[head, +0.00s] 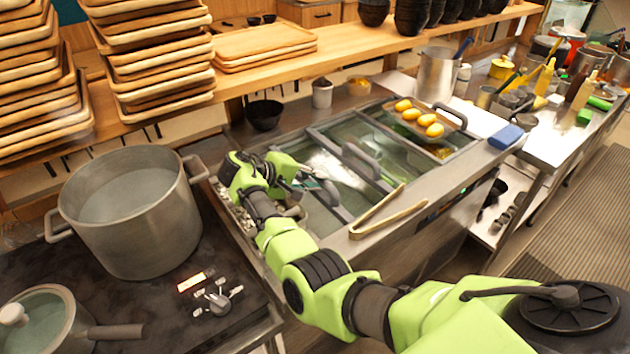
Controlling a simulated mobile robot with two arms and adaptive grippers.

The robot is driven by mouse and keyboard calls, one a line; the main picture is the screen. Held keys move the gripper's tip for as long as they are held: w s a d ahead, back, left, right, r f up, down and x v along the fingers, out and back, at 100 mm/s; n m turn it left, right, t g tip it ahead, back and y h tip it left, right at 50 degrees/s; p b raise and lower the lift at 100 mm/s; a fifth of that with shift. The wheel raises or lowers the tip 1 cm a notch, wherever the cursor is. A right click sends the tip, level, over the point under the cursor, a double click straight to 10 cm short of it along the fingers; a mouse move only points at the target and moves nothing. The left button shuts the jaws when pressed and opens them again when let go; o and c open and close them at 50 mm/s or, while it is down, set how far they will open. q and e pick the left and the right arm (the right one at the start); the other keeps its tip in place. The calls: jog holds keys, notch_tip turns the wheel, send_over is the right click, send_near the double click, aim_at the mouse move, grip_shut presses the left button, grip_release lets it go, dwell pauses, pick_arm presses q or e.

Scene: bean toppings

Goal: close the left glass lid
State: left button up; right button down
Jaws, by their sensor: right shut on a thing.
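The left glass lid (319,214) lies over the left part of the steel topping counter, and my right gripper and wrist cover much of it. My right gripper (308,183) reaches in over this lid and is shut at its dark handle (329,191); the exact contact is small and partly hidden. Left of my wrist, a strip of pebbly contents (234,207) shows uncovered at the counter's left end. A middle glass lid with a curved grey handle (367,164) sits to the right. My left gripper is out of view.
Wooden tongs (385,215) lie on the counter's front edge. A tray of yellow pieces (419,118) rests over the right end. A large steel pot (130,215) stands close on the left. Stacked wooden trays (160,60) fill the shelf behind.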

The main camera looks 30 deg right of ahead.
jog(key=c, duration=2.1)
grip_release()
jog(key=shift+s+f, duration=0.1)
jog(key=shift+f, duration=0.1)
jog(key=shift+c, duration=0.2)
jog(key=shift+o, duration=1.1)
jog(key=shift+d, duration=0.1)
jog(key=shift+r, duration=0.2)
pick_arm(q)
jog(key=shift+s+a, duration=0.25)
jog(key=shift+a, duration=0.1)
pick_arm(e)
jog(key=w+v, duration=0.1)
jog(key=v, duration=1)
jog(key=shift+s+a, duration=0.4)
jog(key=shift+r, duration=0.1)
